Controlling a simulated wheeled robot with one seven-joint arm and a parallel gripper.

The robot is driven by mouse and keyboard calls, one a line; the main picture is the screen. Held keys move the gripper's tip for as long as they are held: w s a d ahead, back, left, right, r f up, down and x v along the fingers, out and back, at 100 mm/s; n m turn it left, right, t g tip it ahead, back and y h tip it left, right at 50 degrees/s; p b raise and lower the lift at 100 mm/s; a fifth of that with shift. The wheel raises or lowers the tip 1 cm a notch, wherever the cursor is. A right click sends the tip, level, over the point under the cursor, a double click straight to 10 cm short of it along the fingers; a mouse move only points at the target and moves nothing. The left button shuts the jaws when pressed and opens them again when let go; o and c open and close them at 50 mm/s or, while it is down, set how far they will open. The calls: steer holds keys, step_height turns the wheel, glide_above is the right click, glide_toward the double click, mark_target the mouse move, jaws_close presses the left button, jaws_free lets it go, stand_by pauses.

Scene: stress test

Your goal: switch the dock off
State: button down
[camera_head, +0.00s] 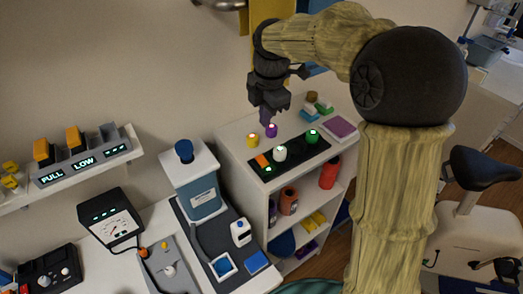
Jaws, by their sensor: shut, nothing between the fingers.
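The dock (297,153) seems to be the long black strip on top of the white shelf unit. An orange switch (262,161) sits at its left end, with a small green light (268,169) lit beside it. A white cylinder (280,153) and a green cylinder (312,136) stand on the strip, their tops glowing. My gripper (266,118) is shut and empty, pointing down above the shelf top. It appears just above a purple cylinder (271,131) behind the strip; I cannot tell whether they touch. The switch is in plain view, left of and below my gripper in the picture.
A yellow cylinder (252,139) stands left of the purple one. A purple block (340,126) and small coloured blocks (316,104) lie at the shelf's right. A blue-grey dispenser (204,198) stands left of the shelf. Labelled switches (79,154) sit on the wall shelf.

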mark_target(261, 157)
steer(key=shift+f, duration=0.1)
steer(key=f+p, duration=0.1)
steer(key=f, duration=0.3)
steer(key=w+f+p, duration=0.1)
steer(key=f, duration=0.4)
steer(key=a+f+p, duration=0.1)
steer(key=f+p, duration=0.1)
steer(key=f, duration=0.2)
steer(key=shift+w+f, duration=0.15)
steer(key=shift+f, duration=0.2)
